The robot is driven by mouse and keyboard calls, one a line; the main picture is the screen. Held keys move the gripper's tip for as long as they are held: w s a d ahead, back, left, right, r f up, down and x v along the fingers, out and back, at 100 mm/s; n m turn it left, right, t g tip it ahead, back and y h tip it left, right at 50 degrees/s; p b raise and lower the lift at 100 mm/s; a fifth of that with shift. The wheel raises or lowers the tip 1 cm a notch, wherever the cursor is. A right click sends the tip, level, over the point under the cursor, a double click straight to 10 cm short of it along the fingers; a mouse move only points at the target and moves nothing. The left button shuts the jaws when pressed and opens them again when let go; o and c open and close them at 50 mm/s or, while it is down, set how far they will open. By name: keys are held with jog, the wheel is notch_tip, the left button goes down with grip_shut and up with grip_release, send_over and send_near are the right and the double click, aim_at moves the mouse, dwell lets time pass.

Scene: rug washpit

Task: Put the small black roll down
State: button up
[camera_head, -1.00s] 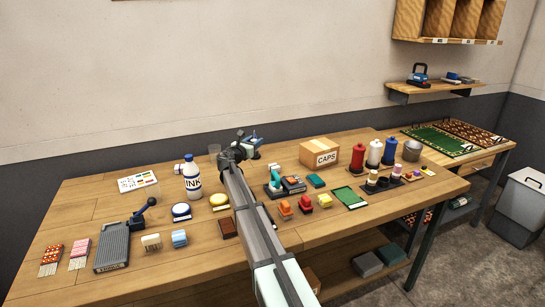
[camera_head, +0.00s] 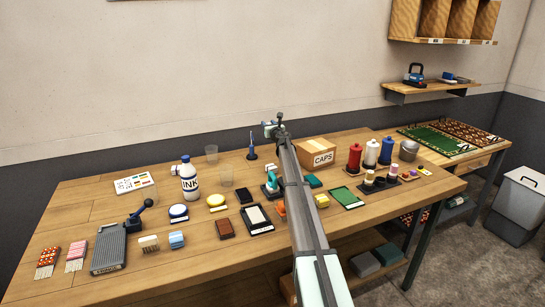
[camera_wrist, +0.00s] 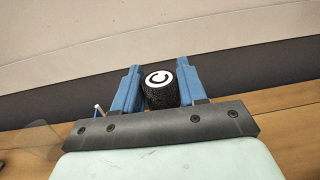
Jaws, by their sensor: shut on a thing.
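The small black roll (camera_wrist: 161,94) shows in the wrist view, a dark textured cylinder with a white end face bearing a black curved mark. My gripper (camera_wrist: 158,80) is shut on it, with one blue finger on each side. In the head view my gripper (camera_head: 273,128) is up near the back edge of the wooden table (camera_head: 90,210), in front of the wall and left of the CAPS box. The roll is too small to make out clearly there.
The CAPS box (camera_head: 318,152) stands just right of my arm. A dark blue upright tool (camera_head: 252,150), clear cups (camera_head: 211,153) and an INK bottle (camera_head: 189,182) stand to the left. Thread spools (camera_head: 371,152) stand further right. The table's back left is fairly clear.

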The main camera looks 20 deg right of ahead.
jog(key=shift+w+d+f+n+y, duration=0.1)
jog(key=shift+d+f+n+y, duration=0.25)
jog(key=shift+f, duration=1.35)
jog(key=shift+w+d+f+n+y, duration=0.15)
jog(key=shift+d+f+y, duration=0.3)
jog(key=shift+f, duration=1.2)
jog(key=shift+d+f+n+y, duration=0.35)
jog(key=shift+f+y, duration=0.15)
jog(key=shift+f, duration=1.2)
jog(key=shift+f, duration=0.15)
jog(key=o, duration=1.1)
